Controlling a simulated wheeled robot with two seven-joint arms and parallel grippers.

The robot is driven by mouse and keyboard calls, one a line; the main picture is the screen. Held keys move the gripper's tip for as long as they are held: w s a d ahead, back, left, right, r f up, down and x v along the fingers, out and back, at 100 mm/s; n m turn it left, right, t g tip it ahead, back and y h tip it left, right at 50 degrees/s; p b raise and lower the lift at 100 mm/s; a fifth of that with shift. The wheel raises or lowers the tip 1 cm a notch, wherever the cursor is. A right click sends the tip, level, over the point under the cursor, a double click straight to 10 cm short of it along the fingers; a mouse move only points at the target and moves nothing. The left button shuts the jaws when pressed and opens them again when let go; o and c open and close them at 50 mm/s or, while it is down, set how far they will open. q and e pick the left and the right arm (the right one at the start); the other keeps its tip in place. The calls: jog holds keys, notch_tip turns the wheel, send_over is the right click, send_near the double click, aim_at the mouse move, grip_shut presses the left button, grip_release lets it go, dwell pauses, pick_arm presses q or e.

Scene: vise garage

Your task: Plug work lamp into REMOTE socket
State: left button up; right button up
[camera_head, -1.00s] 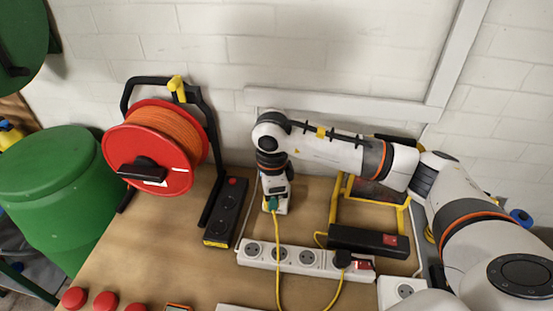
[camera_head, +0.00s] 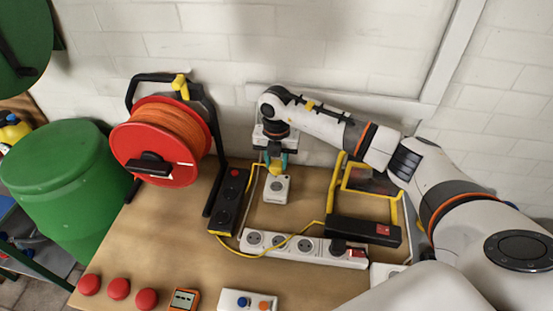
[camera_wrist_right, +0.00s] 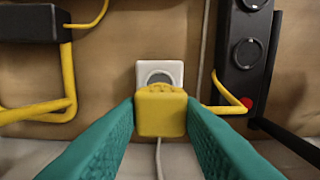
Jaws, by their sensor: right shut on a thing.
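My right gripper (camera_head: 276,164), with teal fingers, is shut on a yellow plug (camera_head: 276,169). The wrist view shows the plug (camera_wrist_right: 162,110) between both fingertips. A white single socket (camera_head: 275,191) lies on the bench just in front of the plug. Its round face shows uncovered in the head view, so the plug is apart from it. In the wrist view the socket (camera_wrist_right: 160,74) is partly hidden behind the plug. I cannot read any label. The work lamp, with yellow frame (camera_head: 343,190) and black box (camera_head: 362,231), stands to the right. My left gripper is not in view.
A yellow cable (camera_head: 262,253) loops across the white power strip (camera_head: 283,245), which holds a black plug at its right end. A black socket strip (camera_head: 229,200) and red cable reel (camera_head: 158,145) stand left. Red buttons (camera_head: 118,289) line the front.

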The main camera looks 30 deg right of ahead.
aim_at(277, 164)
jog(key=shift+f, duration=0.15)
jog(key=shift+f+b, duration=2)
jog(key=shift+f, duration=0.75)
jog(key=shift+f+b, duration=0.5)
jog(key=shift+f, duration=0.1)
jog(key=o, duration=1)
jog(key=shift+r, duration=0.1)
notch_tip(277, 164, up, 12)
jog(key=shift+f+b, duration=0.1)
jog(key=shift+b, duration=1.05)
